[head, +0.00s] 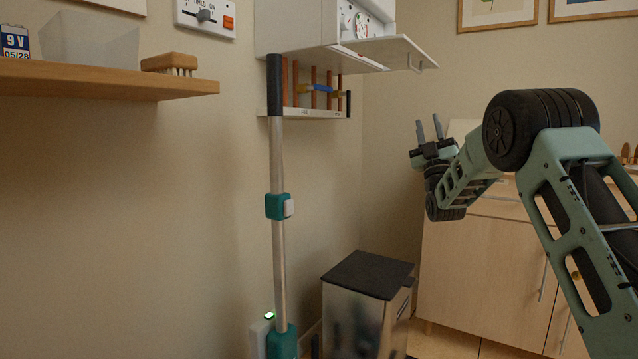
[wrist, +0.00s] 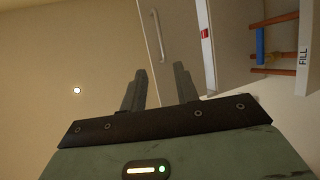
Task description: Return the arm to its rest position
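My arm reaches in from the right side of the head view, bent, with my gripper (head: 428,130) pointing upward in front of the wall. The two grey fingers stand apart with nothing between them. In the wrist view my gripper (wrist: 158,88) also shows open and empty, with the wall and the hanging flap behind the fingers. In the head view the gripper appears to the right of the white wall unit and below its open flap (head: 395,50). I see no contact with anything.
A white boiler-like unit (head: 290,25) with copper pipes (head: 314,85) hangs on the wall. A stick vacuum (head: 279,240) stands before it. A metal bin (head: 362,310) with a black lid stands below. A wooden shelf (head: 110,84) is at left, a cabinet (head: 485,265) at right.

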